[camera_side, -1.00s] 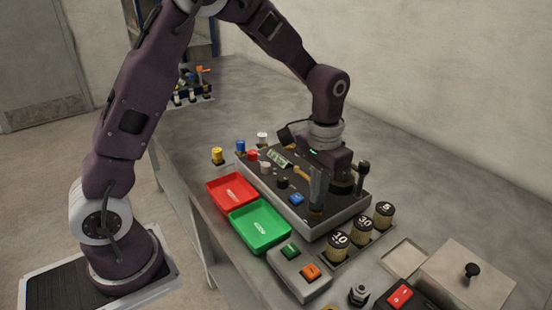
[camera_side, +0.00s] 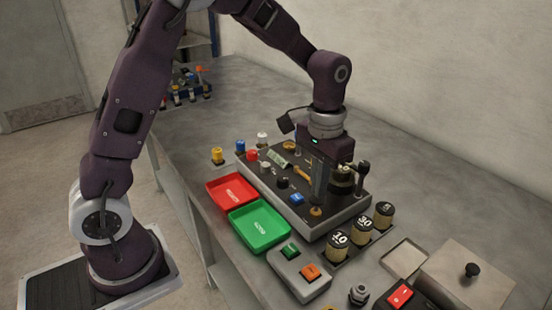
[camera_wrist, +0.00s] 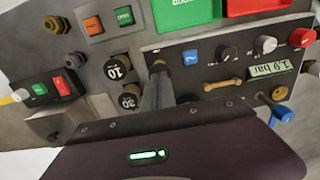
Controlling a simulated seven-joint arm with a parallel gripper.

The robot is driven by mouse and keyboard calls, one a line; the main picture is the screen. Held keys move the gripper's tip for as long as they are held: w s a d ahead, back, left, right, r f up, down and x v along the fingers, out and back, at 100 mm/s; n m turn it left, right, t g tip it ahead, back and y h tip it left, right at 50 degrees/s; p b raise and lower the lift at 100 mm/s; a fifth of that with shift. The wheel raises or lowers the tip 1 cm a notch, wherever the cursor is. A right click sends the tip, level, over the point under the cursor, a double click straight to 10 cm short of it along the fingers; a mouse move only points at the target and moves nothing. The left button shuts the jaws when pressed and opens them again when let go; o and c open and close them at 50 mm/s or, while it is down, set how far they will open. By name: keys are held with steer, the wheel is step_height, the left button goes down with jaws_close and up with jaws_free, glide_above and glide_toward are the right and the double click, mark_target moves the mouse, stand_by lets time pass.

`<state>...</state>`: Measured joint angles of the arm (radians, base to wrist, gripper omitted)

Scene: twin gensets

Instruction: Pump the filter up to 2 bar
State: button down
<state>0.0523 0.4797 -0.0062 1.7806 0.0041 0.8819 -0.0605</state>
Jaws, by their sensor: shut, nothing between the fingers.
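A dark control panel box (camera_side: 345,216) lies on the bench. My gripper (camera_side: 317,204) is shut and empty, pointing down over the panel's front part. A small brass round knob (camera_side: 316,211) is right under the fingertips; it also shows at the fingertips in the wrist view (camera_wrist: 158,64). I cannot tell whether they touch. Behind the fingers stands a brass-and-dark cylindrical fitting (camera_side: 343,181), possibly the filter, partly hidden. No gauge reading is legible.
Blue switch (camera_side: 297,198), black knob (camera_side: 282,183) and brass lever (camera_side: 303,173) sit close by. A black-topped post (camera_side: 363,167) stands right of the gripper. Red (camera_side: 231,189) and green (camera_side: 259,226) trays and numbered jars (camera_side: 340,247) lie in front.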

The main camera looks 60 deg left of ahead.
steer(key=shift+f, duration=0.9)
steer(key=shift+r, duration=3.05)
steer(key=shift+s+r, duration=0.1)
steer(key=s+a+r+t, duration=0.1)
steer(key=s+r+t, duration=0.1)
steer(key=s+r, duration=0.7)
steer(key=s+a+f+t, duration=0.1)
steer(key=s+t, duration=0.2)
steer(key=s, duration=1.1)
steer(key=shift+s+t, duration=0.15)
steer(key=shift+t, duration=0.15)
steer(key=shift+a, duration=0.1)
